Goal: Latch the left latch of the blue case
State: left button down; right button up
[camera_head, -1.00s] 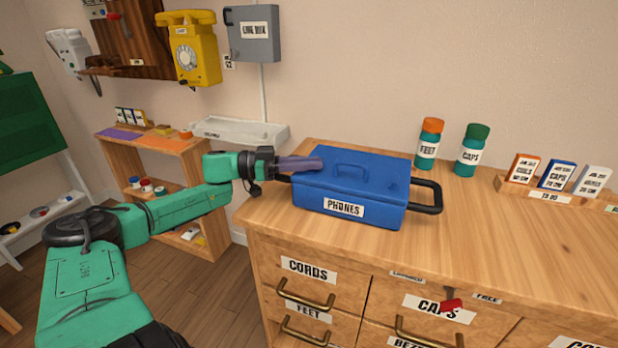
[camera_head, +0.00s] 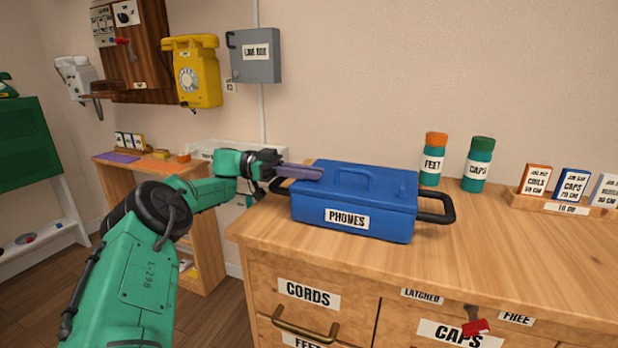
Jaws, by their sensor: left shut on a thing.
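The blue case (camera_head: 353,205), labelled PHONES, sits upright on the wooden counter with its lid down. A black handle (camera_head: 436,208) sticks out at its right end. My left gripper (camera_head: 305,173) reaches in from the left, with its purple-grey fingers at the upper left edge of the case, where the left latch would be. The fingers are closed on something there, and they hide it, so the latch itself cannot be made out. My right gripper is not in view.
Two bottles, FEET (camera_head: 433,160) and CAPS (camera_head: 477,166), stand behind the case. A rack of small boxes (camera_head: 565,208) is at the right. A red-tipped lever (camera_head: 475,327) shows on the drawer front, below LATCHED and FREE labels. The counter right of the case is clear.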

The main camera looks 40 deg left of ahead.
pick_arm(q)
jog(key=shift+m+g+h, duration=0.3)
jog(key=shift+m+g, duration=0.1)
jog(key=shift+g, duration=0.2)
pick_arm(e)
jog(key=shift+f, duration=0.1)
pick_arm(q)
jog(key=c, duration=0.9)
grip_release()
